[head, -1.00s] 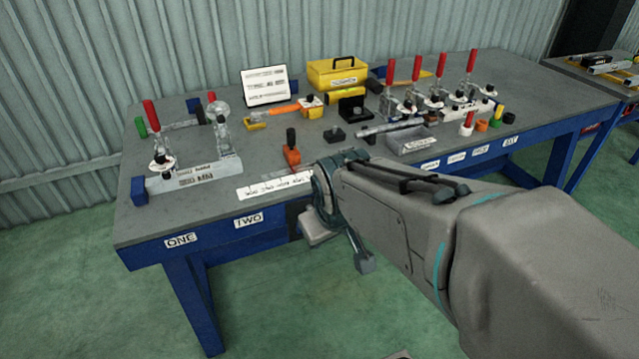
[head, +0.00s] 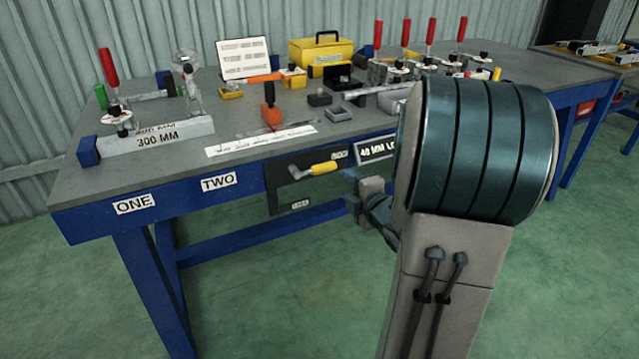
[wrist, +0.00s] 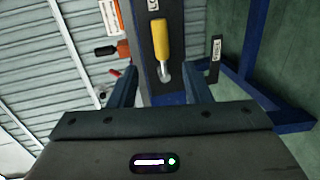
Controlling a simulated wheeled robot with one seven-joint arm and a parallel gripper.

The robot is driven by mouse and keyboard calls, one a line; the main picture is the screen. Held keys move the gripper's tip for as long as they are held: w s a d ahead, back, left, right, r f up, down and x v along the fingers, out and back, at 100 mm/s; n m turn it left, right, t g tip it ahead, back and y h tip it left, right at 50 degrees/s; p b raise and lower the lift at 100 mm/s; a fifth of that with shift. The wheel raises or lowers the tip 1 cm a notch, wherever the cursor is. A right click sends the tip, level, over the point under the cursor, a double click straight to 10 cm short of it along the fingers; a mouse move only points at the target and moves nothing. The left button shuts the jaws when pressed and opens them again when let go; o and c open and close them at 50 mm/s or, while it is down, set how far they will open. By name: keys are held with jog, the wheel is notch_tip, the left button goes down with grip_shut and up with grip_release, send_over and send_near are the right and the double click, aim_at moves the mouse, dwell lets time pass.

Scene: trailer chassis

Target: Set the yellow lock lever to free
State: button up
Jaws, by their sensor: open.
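The yellow lock lever (head: 322,168) is on a dark plate (head: 284,197) on the front of the blue bench frame. Its yellow grip points right and slightly up from a grey metal crank at its left. A small label (head: 338,155) is near the grip's end and another (head: 300,206) is below; I cannot read either surely. In the wrist view the lever (wrist: 161,40) lies ahead, between the lines of my fingers. My gripper (wrist: 163,86) is open and empty, and apart from the lever. In the head view it is right of the lever, partly hidden by my arm.
The bench top (head: 250,118) above holds a 300 MM fixture (head: 157,137), an orange-handled piece (head: 269,106), a yellow box (head: 324,63) and red-handled clamps. A blue bench leg (head: 150,270) stands at left. The floor in front is clear.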

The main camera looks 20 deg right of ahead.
aim_at(325, 170)
jog(key=shift+n, duration=0.3)
jog(key=w+f, duration=0.1)
jog(key=w, duration=0.3)
jog(key=w+b, duration=0.1)
jog(key=w, duration=0.4)
jog(key=w+f+b, duration=0.1)
jog(key=w, duration=0.3)
jog(key=shift+w+a+f, duration=0.2)
jog(key=shift+w+f, duration=0.05)
jog(key=shift+f, duration=0.1)
grip_shut()
